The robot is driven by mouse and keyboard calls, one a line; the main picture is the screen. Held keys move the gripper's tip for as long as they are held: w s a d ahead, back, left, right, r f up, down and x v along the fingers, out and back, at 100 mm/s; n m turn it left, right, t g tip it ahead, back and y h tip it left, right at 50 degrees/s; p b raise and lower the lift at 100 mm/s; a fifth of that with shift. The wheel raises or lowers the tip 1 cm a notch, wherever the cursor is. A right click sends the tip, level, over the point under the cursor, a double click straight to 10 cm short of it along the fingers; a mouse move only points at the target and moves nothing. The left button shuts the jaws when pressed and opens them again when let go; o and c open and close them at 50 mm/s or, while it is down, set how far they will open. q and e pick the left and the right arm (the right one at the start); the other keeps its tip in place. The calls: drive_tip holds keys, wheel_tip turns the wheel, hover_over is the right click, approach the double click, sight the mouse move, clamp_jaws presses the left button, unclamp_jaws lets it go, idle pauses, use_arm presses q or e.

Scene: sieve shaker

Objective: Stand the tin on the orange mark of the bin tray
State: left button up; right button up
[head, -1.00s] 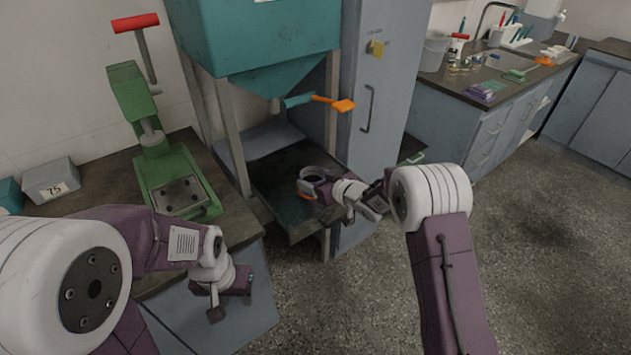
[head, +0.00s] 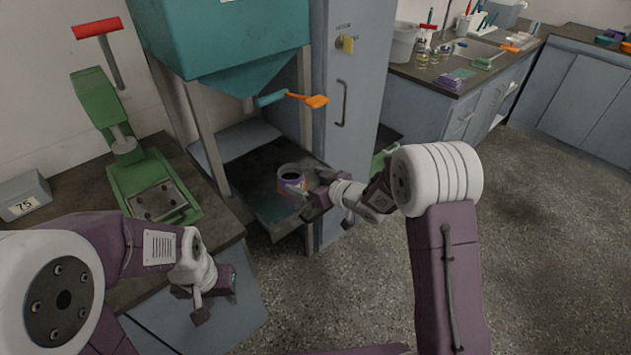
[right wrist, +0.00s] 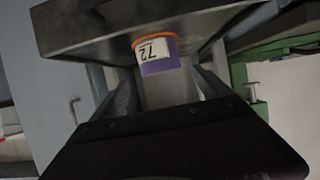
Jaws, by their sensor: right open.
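The tin (head: 289,181) is purple with a dark open top and stands upright on the bin tray (head: 262,209) under the teal hopper. In the right wrist view the tin (right wrist: 160,62) appears upside down, with a white label reading 72. An orange edge of the mark (right wrist: 153,37) shows at its base, so the tin appears to stand on the mark. My right gripper (head: 304,197) is open just right of the tin, its fingers apart with the tin ahead of them. My left gripper (head: 232,281) hangs by the bench front; its jaw opening is unclear.
The teal hopper (head: 225,35) with an orange-handled lever (head: 306,99) overhangs the tray between metal legs. A blue-grey cabinet (head: 345,60) stands right behind it. A green press (head: 145,180) and a box marked 75 (head: 22,196) are on the left bench. Open floor lies to the right.

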drive_tip(key=v, duration=0.5)
drive_tip(key=s+d+f+m+g+h, duration=0.3)
drive_tip(key=s+d+h, duration=0.1)
drive_tip(key=s+d, duration=0.2)
drive_tip(key=s+d+f+m+g+h, duration=0.2)
drive_tip(key=s+d+f+m+h, duration=0.15)
drive_tip(key=s+d, duration=0.3)
drive_tip(key=s+a+g, duration=0.1)
drive_tip(key=s+g, duration=0.4)
drive_tip(key=s, duration=0.8)
wheel_tip(320, 180, up, 13)
drive_tip(key=p, duration=1.4)
drive_tip(key=shift+w+r+m, duration=0.15)
drive_tip(key=shift+m, duration=0.3)
